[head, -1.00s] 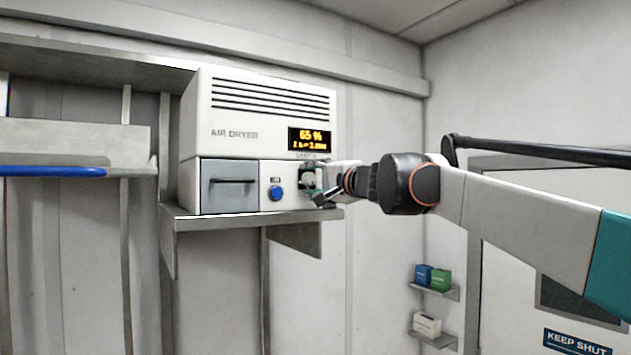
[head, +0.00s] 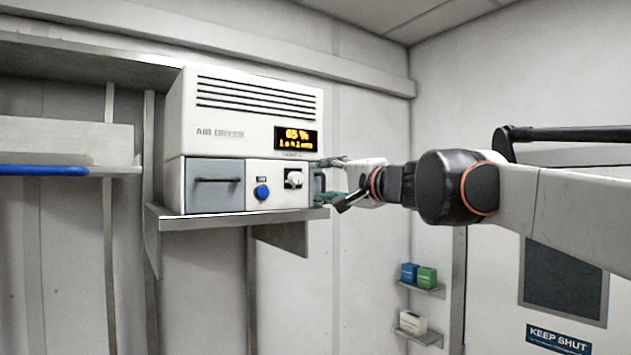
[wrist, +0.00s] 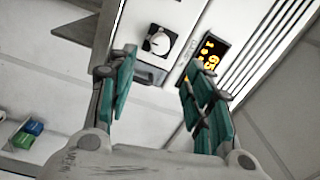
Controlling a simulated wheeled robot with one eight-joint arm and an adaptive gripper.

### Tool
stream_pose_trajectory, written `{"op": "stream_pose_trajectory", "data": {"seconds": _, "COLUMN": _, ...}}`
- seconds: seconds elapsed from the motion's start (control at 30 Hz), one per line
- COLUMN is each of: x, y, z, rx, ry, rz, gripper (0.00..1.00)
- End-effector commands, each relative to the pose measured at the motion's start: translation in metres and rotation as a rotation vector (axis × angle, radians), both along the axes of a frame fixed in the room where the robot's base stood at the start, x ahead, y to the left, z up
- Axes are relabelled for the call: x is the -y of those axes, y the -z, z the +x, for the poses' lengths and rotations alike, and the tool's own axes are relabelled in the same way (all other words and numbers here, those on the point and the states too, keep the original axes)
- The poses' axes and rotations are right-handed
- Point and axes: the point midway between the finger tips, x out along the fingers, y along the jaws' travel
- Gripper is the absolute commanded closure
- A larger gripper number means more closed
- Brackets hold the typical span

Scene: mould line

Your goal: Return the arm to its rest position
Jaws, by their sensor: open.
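My gripper (head: 328,184) is at the right end of the air dryer (head: 262,86) in the head view, close to its front. In the wrist view my gripper (wrist: 158,92) has its two teal-padded fingers spread apart with nothing between them. The dryer's white rotary knob (wrist: 157,42) shows beyond the fingertips, apart from them. The knob (head: 293,179) is in plain view in the head view, left of the gripper. My arm reaches in from the right edge of the head view.
The dryer stands on a wall shelf (head: 235,220), with a blue button (head: 262,192) and a grey drawer (head: 215,185) on its front. Small boxes (head: 418,276) sit on low shelves. A door (head: 500,300) is behind my arm. Free air lies below the dryer's shelf.

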Motion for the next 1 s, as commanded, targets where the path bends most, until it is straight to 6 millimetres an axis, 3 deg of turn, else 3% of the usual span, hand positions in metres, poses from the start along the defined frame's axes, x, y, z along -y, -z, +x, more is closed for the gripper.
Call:
{"op": "stream_pose_trajectory", "data": {"seconds": 0.2, "x": 0.007, "y": 0.001, "z": -0.009, "rx": 0.0, "ry": 0.001, "rz": 0.0, "gripper": 0.53}}
{"op": "stream_pose_trajectory", "data": {"seconds": 0.7, "x": 0.006, "y": 0.006, "z": -0.012, "rx": 0.0, "ry": -0.002, "rz": -0.008, "gripper": 0.53}}
{"op": "stream_pose_trajectory", "data": {"seconds": 0.77, "x": 0.006, "y": 0.018, "z": -0.016, "rx": -0.001, "ry": -0.006, "rz": -0.026, "gripper": 0.53}}
{"op": "stream_pose_trajectory", "data": {"seconds": 0.87, "x": 0.005, "y": 0.055, "z": -0.031, "rx": -0.004, "ry": -0.02, "rz": -0.086, "gripper": 0.53}}
{"op": "stream_pose_trajectory", "data": {"seconds": 1.0, "x": 0.004, "y": 0.133, "z": -0.062, "rx": -0.015, "ry": -0.051, "rz": -0.22, "gripper": 0.53}}
